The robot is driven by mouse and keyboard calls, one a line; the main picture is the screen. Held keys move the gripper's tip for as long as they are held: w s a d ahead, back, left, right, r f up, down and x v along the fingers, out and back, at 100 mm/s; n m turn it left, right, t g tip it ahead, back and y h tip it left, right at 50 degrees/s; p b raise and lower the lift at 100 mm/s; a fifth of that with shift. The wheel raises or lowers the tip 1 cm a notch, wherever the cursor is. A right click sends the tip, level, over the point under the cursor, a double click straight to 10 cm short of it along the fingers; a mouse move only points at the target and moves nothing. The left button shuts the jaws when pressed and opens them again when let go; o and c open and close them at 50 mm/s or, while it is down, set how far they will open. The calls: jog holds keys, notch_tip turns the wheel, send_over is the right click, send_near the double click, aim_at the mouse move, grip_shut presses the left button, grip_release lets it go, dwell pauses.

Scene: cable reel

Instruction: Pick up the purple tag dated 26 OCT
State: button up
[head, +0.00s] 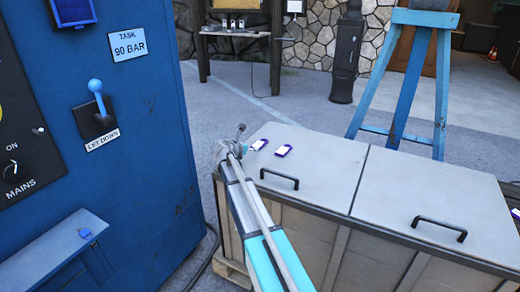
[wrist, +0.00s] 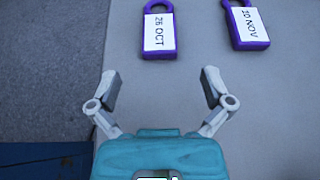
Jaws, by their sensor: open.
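The purple tag dated 26 OCT (wrist: 160,33) lies on the grey box lid in the wrist view, its white label facing up and its loop pointing away from me. A second purple tag, reading 10 NOV (wrist: 247,25), lies to its right. In the head view the two tags show small near the lid's left end, the 26 OCT tag (head: 259,144) beside my gripper and the 10 NOV tag (head: 283,151) to its right. My gripper (wrist: 159,88) is open and empty, its fingers apart just short of the 26 OCT tag.
The grey box lid (head: 420,190) has black handles (head: 279,178) standing up from it. A blue cabinet (head: 150,130) with a lever stands at the left. A blue trestle (head: 405,95) stands behind the box. Another purple item (head: 516,213) shows at the right edge.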

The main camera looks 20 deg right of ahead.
aim_at(258, 145)
jog(key=shift+x, duration=1.1)
jog(key=shift+d+b, duration=0.1)
jog(key=shift+b, duration=0.2)
jog(key=shift+b+x, duration=0.85)
jog(key=shift+x, duration=1.7)
jog(key=shift+w+r, duration=0.15)
jog(key=c, duration=1.2)
jog(key=shift+r, duration=0.1)
